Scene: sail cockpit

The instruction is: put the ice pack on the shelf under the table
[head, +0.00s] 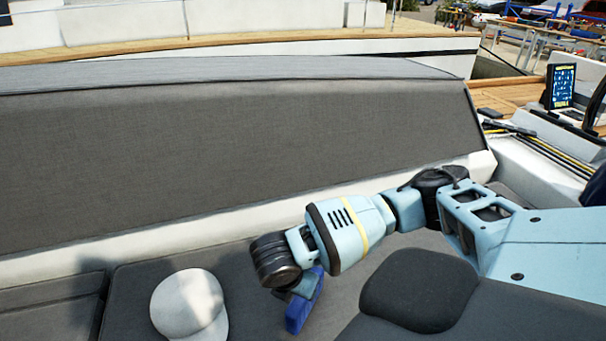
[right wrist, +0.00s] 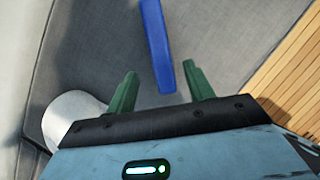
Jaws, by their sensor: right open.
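The blue ice pack (head: 304,307) is on the grey seat cushion, partly hidden behind my right gripper in the head view. In the right wrist view the ice pack (right wrist: 157,45) is a long narrow blue shape. Its near end shows between the green fingertips of my right gripper (right wrist: 160,76), which is open with a gap on both sides. I cannot tell how far the fingers are above the seat. In the head view my right arm reaches in from the right, its hand pointing down at the pack. The table, its shelf and my left gripper are not in view.
A white cap (head: 188,304) lies on the seat (head: 130,285), left of the pack; it also shows in the right wrist view (right wrist: 72,118). A tall grey backrest (head: 240,150) stands behind. Wooden slats (right wrist: 288,85) lie beyond the seat edge in the right wrist view.

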